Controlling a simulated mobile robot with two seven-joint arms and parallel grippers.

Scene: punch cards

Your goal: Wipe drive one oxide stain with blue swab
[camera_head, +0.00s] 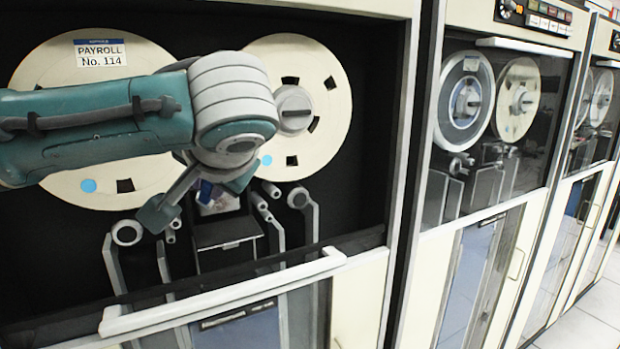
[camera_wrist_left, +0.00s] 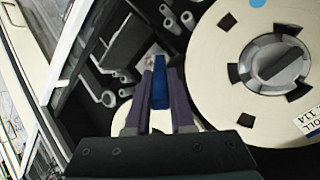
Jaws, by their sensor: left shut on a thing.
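My left gripper (camera_head: 207,190) reaches into the open front of the nearest tape drive (camera_head: 370,120), below its two reels. In the left wrist view, the gripper's purple fingers (camera_wrist_left: 160,72) are shut on a blue swab (camera_wrist_left: 160,94). The swab's far end points at a pale, smudged patch (camera_wrist_left: 153,55) in the tape path; this patch also shows in the head view (camera_head: 219,204), just beyond the gripper. I cannot tell whether the swab touches it, nor make out the stain's edges. My right gripper is in neither view.
A left reel labelled PAYROLL No. 114 (camera_head: 60,75) and a right reel (camera_head: 325,85) sit close above my gripper. Grey rollers and posts (camera_head: 300,198) stand around the tape path. A white handle bar (camera_head: 225,292) crosses below. More drives (camera_head: 500,110) stand to the right.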

